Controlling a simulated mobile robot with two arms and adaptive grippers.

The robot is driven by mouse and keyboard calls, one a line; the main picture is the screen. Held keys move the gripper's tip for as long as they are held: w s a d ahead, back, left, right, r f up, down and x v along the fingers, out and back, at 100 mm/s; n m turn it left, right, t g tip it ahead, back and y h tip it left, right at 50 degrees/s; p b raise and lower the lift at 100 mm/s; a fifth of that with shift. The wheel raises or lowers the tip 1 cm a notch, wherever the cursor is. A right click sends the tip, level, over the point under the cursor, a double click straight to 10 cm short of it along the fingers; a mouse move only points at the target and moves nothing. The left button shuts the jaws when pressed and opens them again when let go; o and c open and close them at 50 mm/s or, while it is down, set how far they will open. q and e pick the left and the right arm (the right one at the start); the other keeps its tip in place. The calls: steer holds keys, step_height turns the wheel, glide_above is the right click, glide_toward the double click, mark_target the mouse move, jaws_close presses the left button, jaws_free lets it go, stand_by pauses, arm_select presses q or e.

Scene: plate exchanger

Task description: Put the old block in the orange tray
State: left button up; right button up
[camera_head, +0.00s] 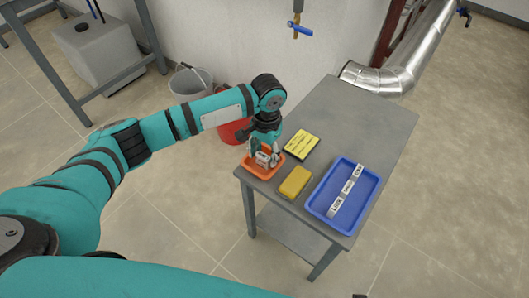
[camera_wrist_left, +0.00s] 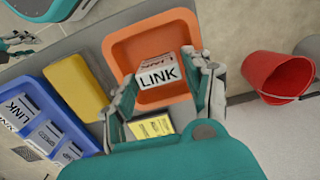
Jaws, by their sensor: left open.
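A white and grey block marked LINK (camera_wrist_left: 158,76) sits in the orange tray (camera_wrist_left: 122,48), tilted in the wrist view. In the head view the block (camera_head: 262,158) shows inside the orange tray (camera_head: 264,175) at the table's left corner. My left gripper (camera_head: 267,155) is over this tray, with its fingers open on either side of the block. In the wrist view the left gripper (camera_wrist_left: 168,85) has a finger on each side, apart from each other. Whether a finger touches the block I cannot tell.
A red bucket (camera_wrist_left: 278,75) stands on the floor. The table's far part is clear.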

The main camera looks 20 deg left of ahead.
arm_select(q)
step_height(320, 180, up, 8)
steer(key=p, duration=0.1)
steer(key=shift+w+f+p, duration=0.2)
steer(key=shift+p, duration=0.1)
arm_select(e)
steer(key=s+f, duration=0.3)
steer(key=f, duration=0.1)
steer(key=shift+s+d, duration=0.1)
steer(key=shift+d, duration=0.15)
arm_select(q)
steer(key=shift+d, duration=0.1)
